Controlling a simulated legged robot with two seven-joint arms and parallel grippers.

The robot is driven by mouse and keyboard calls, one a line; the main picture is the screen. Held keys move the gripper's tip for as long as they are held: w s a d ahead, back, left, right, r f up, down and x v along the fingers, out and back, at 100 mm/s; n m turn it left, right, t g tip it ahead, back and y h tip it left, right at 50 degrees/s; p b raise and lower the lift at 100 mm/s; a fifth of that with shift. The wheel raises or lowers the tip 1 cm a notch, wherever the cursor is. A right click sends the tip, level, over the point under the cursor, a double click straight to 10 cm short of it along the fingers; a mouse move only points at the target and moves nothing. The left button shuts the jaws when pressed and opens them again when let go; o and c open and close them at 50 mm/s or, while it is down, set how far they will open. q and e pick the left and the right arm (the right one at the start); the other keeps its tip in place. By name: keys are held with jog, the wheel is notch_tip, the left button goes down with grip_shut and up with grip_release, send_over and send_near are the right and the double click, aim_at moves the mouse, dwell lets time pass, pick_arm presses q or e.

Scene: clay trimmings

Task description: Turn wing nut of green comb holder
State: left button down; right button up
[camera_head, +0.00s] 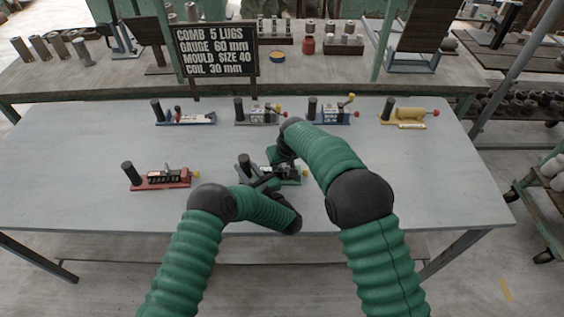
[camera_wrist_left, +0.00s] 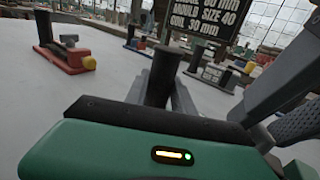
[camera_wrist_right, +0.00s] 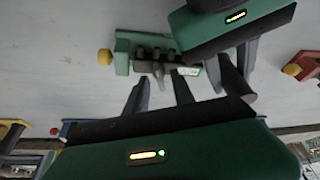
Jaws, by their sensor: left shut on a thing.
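The green comb holder (camera_head: 292,181) lies on the grey table in front of me, partly covered by my arms. In the right wrist view its green base (camera_wrist_right: 124,50), yellow knob (camera_wrist_right: 105,57) and dark comb lugs (camera_wrist_right: 155,53) show. A small grey part (camera_wrist_right: 156,68) by the lugs may be the wing nut. My left gripper (camera_head: 260,182) is shut on the holder's black upright post (camera_wrist_left: 162,75).
A red holder (camera_head: 160,182) stands to the left. Blue (camera_head: 186,118), grey (camera_head: 258,116), dark blue (camera_head: 330,115) and yellow (camera_head: 405,116) holders line the back. A black sign (camera_head: 216,50) stands behind them. The table's right side is clear. My two grippers are close together.

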grip_shut()
dwell(0.3)
jog(key=shift+m+h, duration=0.3)
jog(key=shift+m, duration=0.5)
grip_release()
